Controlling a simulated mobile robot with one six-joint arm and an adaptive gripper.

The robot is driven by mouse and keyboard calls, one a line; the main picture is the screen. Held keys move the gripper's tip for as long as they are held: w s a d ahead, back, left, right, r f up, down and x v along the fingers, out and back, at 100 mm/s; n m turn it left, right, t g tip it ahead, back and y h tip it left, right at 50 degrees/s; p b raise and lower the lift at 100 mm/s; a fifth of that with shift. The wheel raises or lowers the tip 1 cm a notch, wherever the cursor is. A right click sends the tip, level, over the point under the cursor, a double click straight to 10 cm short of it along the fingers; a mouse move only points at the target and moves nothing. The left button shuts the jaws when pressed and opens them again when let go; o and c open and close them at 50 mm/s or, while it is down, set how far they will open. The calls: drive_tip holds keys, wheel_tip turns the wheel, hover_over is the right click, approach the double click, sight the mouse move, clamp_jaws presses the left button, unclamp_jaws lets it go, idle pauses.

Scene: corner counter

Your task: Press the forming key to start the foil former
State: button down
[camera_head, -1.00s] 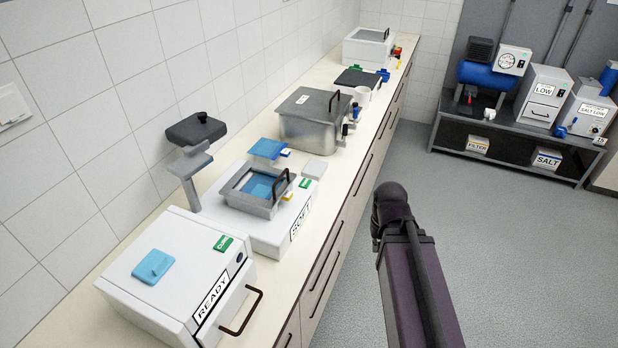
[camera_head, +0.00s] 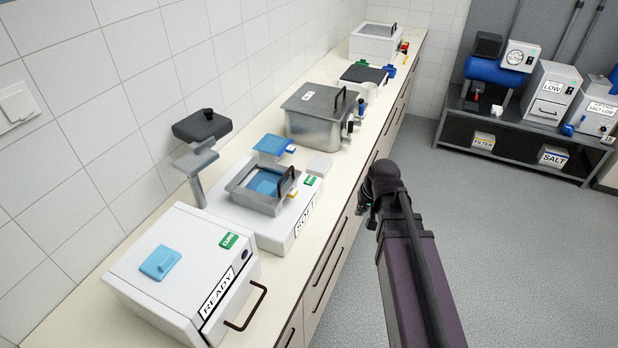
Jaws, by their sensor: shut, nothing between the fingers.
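The foil former appears to be the low white unit (camera_head: 262,232) labelled SOFT on the counter. A metal frame (camera_head: 243,203) with a dark handle and a blue sheet (camera_head: 264,182) sits on it, and a grey post with a dark-topped head (camera_head: 202,126) stands at its left. A green key (camera_head: 310,181) with small lettering, which I cannot read surely, is on its top at the right. My gripper (camera_head: 366,211) shows only as small dark parts past my arm's end, right of the counter edge. It is shut and empty, well apart from the green key; its fingertips are mostly hidden.
A white READY box (camera_head: 190,262) with a handle and green key stands in front. A steel bath (camera_head: 318,122) and another white box (camera_head: 376,42) stand farther back. A dark bench (camera_head: 515,150) with machines is at the far right. The floor (camera_head: 500,250) is open.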

sight(311, 180)
drive_tip(key=w+a+r+t+y+p, duration=0.1)
drive_tip(key=w+a+r+t+y, duration=0.1)
drive_tip(key=w+a+r, duration=0.2)
drive_tip(key=w+a+r+t+y+p, duration=0.2)
drive_tip(key=w+a+r, duration=0.2)
drive_tip(key=w+a, duration=0.7)
drive_tip(key=shift+w+a+r, duration=0.2)
drive_tip(key=shift+w+a, duration=0.1)
drive_tip(key=shift+w, duration=0.2)
drive_tip(key=shift+f, duration=0.1)
wheel_tip(311, 180, down, 9)
drive_tip(key=b, duration=0.8)
drive_tip(key=shift+r+b, duration=0.2)
drive_tip(key=shift+b, duration=0.2)
drive_tip(key=shift+f, duration=0.25)
drive_tip(key=shift+f+b, duration=0.25)
drive_tip(key=shift+b, duration=0.25)
